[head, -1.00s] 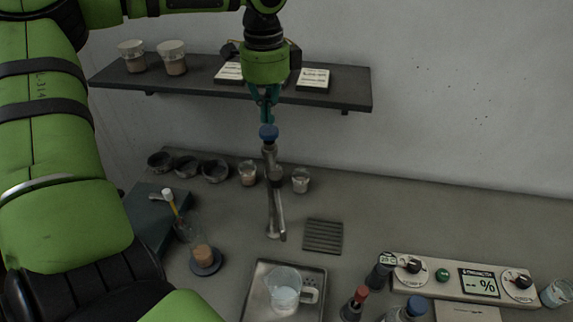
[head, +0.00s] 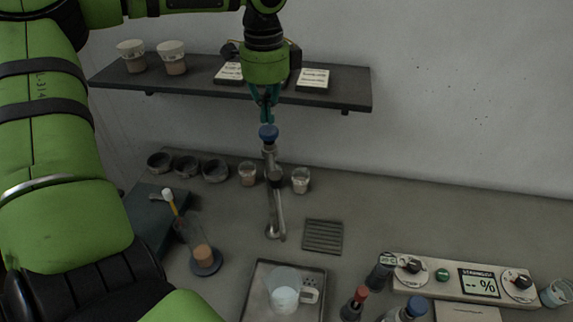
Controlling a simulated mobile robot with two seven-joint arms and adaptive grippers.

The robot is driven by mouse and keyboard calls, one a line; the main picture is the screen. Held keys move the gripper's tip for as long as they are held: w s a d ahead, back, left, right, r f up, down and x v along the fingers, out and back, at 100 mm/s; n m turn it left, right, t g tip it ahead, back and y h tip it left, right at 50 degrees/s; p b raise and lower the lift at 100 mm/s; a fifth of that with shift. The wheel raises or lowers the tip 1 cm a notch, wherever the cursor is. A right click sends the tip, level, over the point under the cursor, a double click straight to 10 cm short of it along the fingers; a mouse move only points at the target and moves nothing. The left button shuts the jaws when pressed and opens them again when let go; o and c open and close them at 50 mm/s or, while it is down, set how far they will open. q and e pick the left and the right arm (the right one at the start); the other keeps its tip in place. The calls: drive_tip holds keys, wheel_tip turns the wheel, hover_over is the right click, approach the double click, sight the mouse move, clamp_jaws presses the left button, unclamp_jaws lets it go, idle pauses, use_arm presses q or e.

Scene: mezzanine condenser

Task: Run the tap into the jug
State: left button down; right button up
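No stream shows at the spout. My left gripper (head: 266,116) points down directly over the blue knob, fingertips close together at its top. I cannot tell whether they touch or grip it. My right gripper is out of view.
A dark shelf (head: 200,82) with cups and cards is behind the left gripper. Several small bowls and cups line the back. A ribbed grey pad (head: 322,236) lies right of the tap, near the tray (head: 260,275). A control panel (head: 455,279) and bottles stand at right.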

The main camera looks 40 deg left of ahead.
sight(268, 130)
use_arm(q)
drive_tip(key=shift+f, duration=0.2)
drive_tip(key=shift+f+b, duration=0.5)
drive_tip(key=shift+f, duration=0.95)
idle(6.3)
